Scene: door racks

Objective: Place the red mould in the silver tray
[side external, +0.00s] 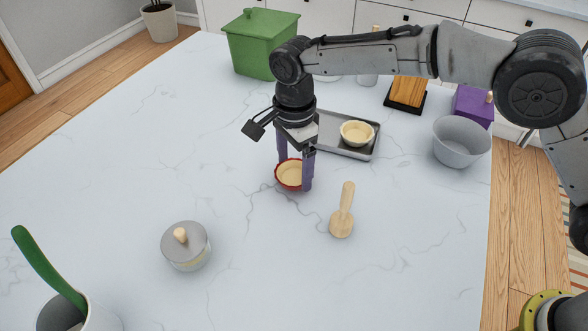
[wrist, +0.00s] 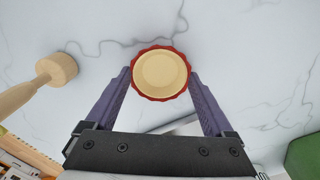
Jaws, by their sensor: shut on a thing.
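The red mould (side external: 290,175) is a small round dish with a scalloped red rim and a cream-coloured inside. It also shows in the wrist view (wrist: 161,73), between the fingertips. My gripper (side external: 294,178) points down and is shut on the red mould, one finger on each side of it; in the wrist view its purple fingers (wrist: 161,82) meet the rim. I cannot tell whether the mould touches the counter. The silver tray (side external: 358,154) lies just behind and to the right, partly hidden by my gripper. A cream bowl (side external: 357,132) sits in the tray.
A lidded pot (side external: 186,246) is at front left, and a white pot with a green handle (side external: 48,268) at the corner. A grey bowl (side external: 461,142), purple box (side external: 473,106), wooden board (side external: 407,92) and green container (side external: 262,43) stand behind.

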